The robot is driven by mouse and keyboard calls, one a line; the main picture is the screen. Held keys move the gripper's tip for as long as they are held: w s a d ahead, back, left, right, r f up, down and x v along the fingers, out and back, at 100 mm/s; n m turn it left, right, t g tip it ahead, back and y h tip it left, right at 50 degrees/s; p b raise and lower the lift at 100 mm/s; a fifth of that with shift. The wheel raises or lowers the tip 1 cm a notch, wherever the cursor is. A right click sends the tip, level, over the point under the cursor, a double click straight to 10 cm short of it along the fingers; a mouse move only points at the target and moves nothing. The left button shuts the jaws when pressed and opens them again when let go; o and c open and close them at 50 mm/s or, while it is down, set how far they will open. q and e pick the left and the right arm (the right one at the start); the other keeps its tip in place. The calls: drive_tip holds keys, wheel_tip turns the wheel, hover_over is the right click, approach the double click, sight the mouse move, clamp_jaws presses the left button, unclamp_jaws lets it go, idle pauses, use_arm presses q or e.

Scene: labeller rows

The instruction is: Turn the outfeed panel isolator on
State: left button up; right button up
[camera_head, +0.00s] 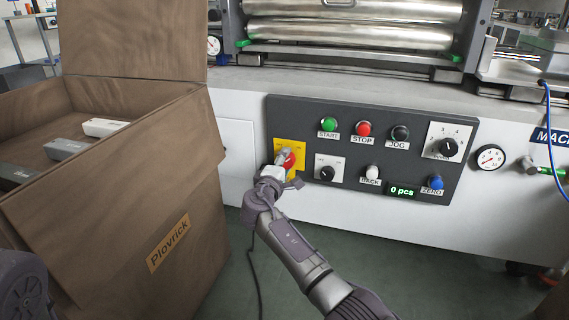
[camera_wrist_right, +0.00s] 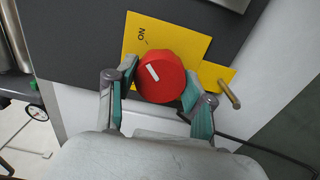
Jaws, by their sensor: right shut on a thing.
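The isolator is a red rotary knob (camera_head: 289,161) on a yellow plate (camera_head: 298,147) at the left end of the dark control panel. My right gripper (camera_head: 281,161) reaches it from below and partly covers it. In the right wrist view, my right gripper (camera_wrist_right: 160,82) has one finger on each side of the red knob (camera_wrist_right: 165,84) and is shut on it. A white mark on the knob lies slantwise. The word ON is on the yellow plate (camera_wrist_right: 185,39), off the mark's line. Other lettering is hidden or unreadable. My left gripper is not in view.
On the dark panel (camera_head: 390,187) are a green START button (camera_head: 328,124), a red STOP button (camera_head: 363,128) and a black knob (camera_head: 326,174) near my gripper. A brown carton (camera_head: 170,190) stands close on the left. A brass-coloured peg (camera_wrist_right: 229,94) sticks out beside the isolator.

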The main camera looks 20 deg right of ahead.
drive_tip(key=o, duration=1.2)
drive_tip(key=shift+f, duration=0.1)
drive_tip(key=shift+c, duration=0.2)
drive_tip(key=v, duration=1.2)
